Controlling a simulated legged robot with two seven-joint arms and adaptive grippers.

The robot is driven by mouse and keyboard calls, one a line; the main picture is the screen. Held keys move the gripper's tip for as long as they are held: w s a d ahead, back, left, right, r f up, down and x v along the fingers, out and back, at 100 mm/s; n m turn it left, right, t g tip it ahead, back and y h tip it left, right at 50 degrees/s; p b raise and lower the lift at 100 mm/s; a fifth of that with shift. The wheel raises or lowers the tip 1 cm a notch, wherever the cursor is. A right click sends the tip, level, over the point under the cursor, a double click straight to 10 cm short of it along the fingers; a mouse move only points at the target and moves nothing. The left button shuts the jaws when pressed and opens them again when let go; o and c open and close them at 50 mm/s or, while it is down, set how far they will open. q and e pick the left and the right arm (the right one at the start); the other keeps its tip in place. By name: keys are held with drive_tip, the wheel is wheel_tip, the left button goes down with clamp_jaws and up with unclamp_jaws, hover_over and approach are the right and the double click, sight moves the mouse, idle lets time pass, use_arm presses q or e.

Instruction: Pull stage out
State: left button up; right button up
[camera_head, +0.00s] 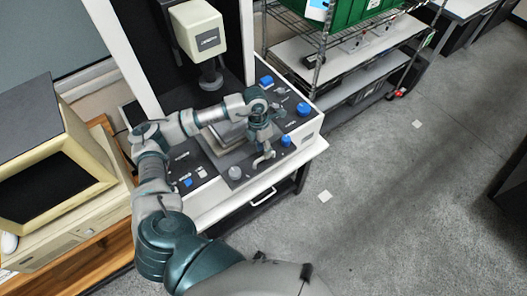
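The measuring machine's base (202,208) stands ahead of me, with a dark deck and white sides. A grey plate, which looks like the stage (228,136), lies on the deck below the probe head, partly hidden by my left arm. My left gripper (264,161) points down over the front of the deck, to the right of the plate. Its fingers look spread, with nothing between them. Whether it touches the deck or the stage's edge cannot be told. My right gripper is out of view.
The cream probe head (198,29) hangs above the deck. Blue knobs (303,109) and a grey knob (235,172) stand on the deck. An old computer (50,165) is at left. A wire shelf with a green bin (350,12) stands behind right. The floor (400,200) at right is mostly clear.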

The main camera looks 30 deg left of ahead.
use_arm(q)
wheel_tip(320, 180, up, 10)
drive_tip(key=a, duration=0.2)
drive_tip(key=shift+w, duration=0.35)
drive_tip(key=shift+f, duration=0.15)
